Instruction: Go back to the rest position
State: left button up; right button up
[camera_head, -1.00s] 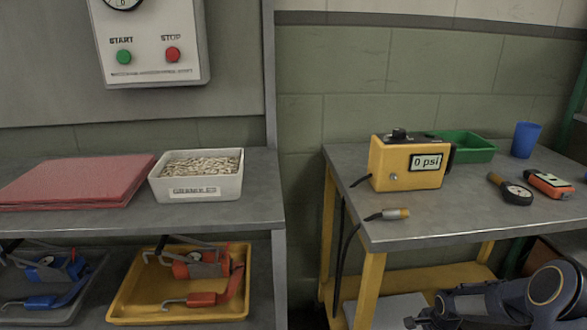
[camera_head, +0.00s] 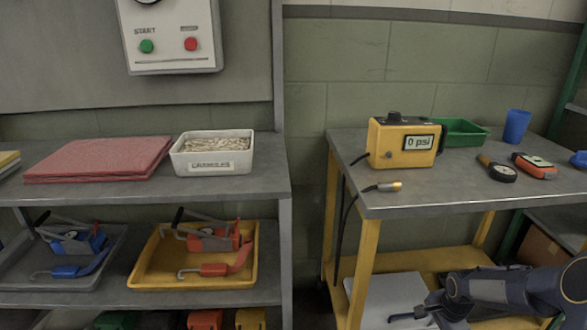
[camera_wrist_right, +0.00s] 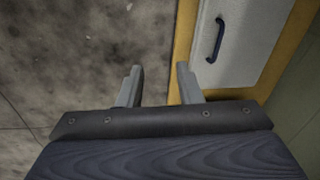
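My right arm shows at the lower right in the head view, with its gripper (camera_head: 412,314) low in front of the right table's lower shelf. In the right wrist view the right gripper (camera_wrist_right: 158,78) has its two fingers apart with nothing between them. Grey floor lies beyond the left finger. A white case with a dark handle (camera_wrist_right: 243,40) lies beyond the right finger, on a yellow surface. My left gripper is not in view.
The right table (camera_head: 440,192) holds a yellow gauge box (camera_head: 388,150), a green tray (camera_head: 462,132), a blue cup (camera_head: 516,126) and a hose end (camera_head: 385,187). The left shelf (camera_head: 225,188) holds red folders (camera_head: 98,160), a white bin (camera_head: 190,160), and a yellow tray (camera_head: 150,275) below.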

jog(key=s+a+r+n+t, duration=0.1)
jog(key=s+a+r+n, duration=0.2)
jog(key=s+r, duration=0.35)
jog(key=s+a+r+n+t, duration=0.1)
jog(key=s+a+r+n, duration=0.25)
jog(key=r, duration=0.65)
jog(key=s+a+r+n+t+y, duration=0.1)
jog(key=s+a+r+n+y, duration=0.15)
jog(key=s+a+n, duration=0.4)
jog(key=s+a+r+n+t+y, duration=0.1)
jog(key=s+a+r, duration=0.2)
jog(key=s, duration=0.7)
notch_tip(320, 180, up, 28)
jog(key=p, duration=2.8)
jog(key=shift+w+f, duration=0.25)
jog(key=shift+w, duration=0.15)
